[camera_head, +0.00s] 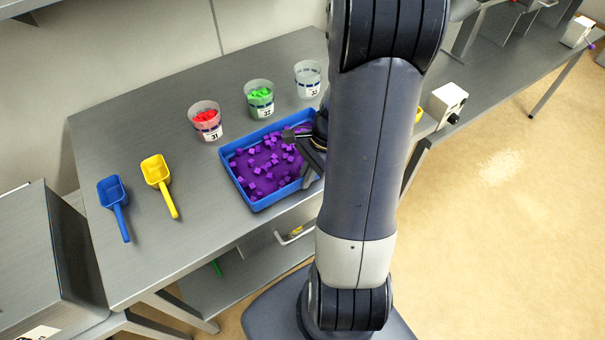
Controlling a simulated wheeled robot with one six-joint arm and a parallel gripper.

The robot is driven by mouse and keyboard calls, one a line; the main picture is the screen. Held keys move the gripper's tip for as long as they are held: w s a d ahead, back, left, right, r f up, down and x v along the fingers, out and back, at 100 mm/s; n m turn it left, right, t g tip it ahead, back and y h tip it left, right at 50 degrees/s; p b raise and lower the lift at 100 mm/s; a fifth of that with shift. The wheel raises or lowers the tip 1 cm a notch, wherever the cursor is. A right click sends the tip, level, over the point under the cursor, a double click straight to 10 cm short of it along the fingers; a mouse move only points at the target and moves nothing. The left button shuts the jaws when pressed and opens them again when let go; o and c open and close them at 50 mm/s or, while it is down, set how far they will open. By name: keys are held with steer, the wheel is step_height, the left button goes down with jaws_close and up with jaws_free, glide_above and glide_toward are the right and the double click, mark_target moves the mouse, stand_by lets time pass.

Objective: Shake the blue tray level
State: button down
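The blue tray (280,197) lies on the grey metal bench near its front edge. It holds many small purple cubes (262,170) over a purple layer, with several cubes standing proud of the rest. My gripper (300,146) is at the tray's right end, with its dark fingers over or at that side. My arm hides part of the gripper and the tray's right wall. I cannot tell whether the fingers are closed on the rim.
Behind the tray stand cups with red (206,121) and green (260,98) pieces and a clear cup (307,79). A blue scoop (114,200) and a yellow scoop (158,176) lie left. A white box (446,103) is right. The bench's left part is mostly clear.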

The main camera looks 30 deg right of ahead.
step_height(320, 180, up, 14)
steer(key=p, duration=0.5)
steer(key=shift+f, duration=0.1)
